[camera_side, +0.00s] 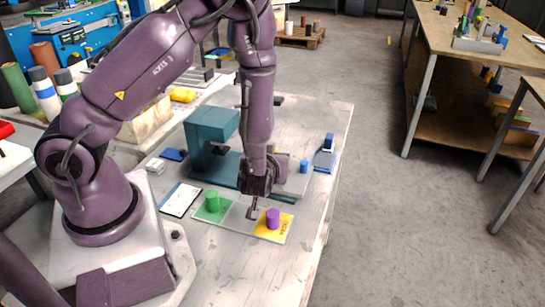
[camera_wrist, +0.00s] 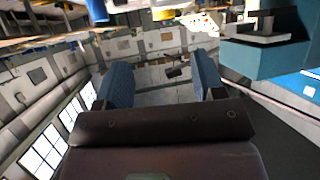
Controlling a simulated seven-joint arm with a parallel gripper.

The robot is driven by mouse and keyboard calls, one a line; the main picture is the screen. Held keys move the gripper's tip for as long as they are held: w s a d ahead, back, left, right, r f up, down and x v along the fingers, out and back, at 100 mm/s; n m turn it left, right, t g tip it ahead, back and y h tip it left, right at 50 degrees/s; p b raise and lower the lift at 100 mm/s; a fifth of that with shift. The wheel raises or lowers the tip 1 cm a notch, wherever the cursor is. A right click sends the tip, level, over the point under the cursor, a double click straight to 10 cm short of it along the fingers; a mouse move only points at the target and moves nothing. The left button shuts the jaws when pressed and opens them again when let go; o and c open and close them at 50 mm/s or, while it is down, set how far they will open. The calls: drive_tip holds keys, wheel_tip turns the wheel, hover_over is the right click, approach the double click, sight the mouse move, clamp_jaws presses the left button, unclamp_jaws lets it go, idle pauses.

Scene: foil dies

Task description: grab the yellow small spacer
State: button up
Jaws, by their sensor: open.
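No yellow spacer can be made out for certain in the side view. A small yellow thing (camera_wrist: 165,14) shows at the top edge of the wrist view, beyond the fingers; I cannot tell whether it is the spacer. My gripper (camera_side: 253,211) points down over the middle of a flat mat, between a green cylinder (camera_side: 212,201) on its green patch and a purple cylinder (camera_side: 272,218) on its yellow patch (camera_side: 286,226). In the wrist view my gripper (camera_wrist: 160,85) has its two blue fingers apart, with nothing between them.
A teal press (camera_side: 205,140) stands behind the mat. A blue cylinder (camera_side: 304,166) and a blue-grey block (camera_side: 325,155) are right of my forearm. A white sheet (camera_side: 180,200) lies left of the mat. A yellow object (camera_side: 183,95) lies farther back. The table's front is clear.

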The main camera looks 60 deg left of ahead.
drive_tip(key=x, duration=0.5)
drive_tip(key=shift+a+f, duration=0.15)
drive_tip(key=shift+s+x, duration=0.1)
drive_tip(key=shift+x, duration=1.25)
drive_tip(key=shift+s+x, duration=0.15)
drive_tip(key=shift+x, duration=1.25)
drive_tip(key=shift+a, duration=0.15)
drive_tip(key=shift+c, duration=0.2)
drive_tip(key=c, duration=1.1)
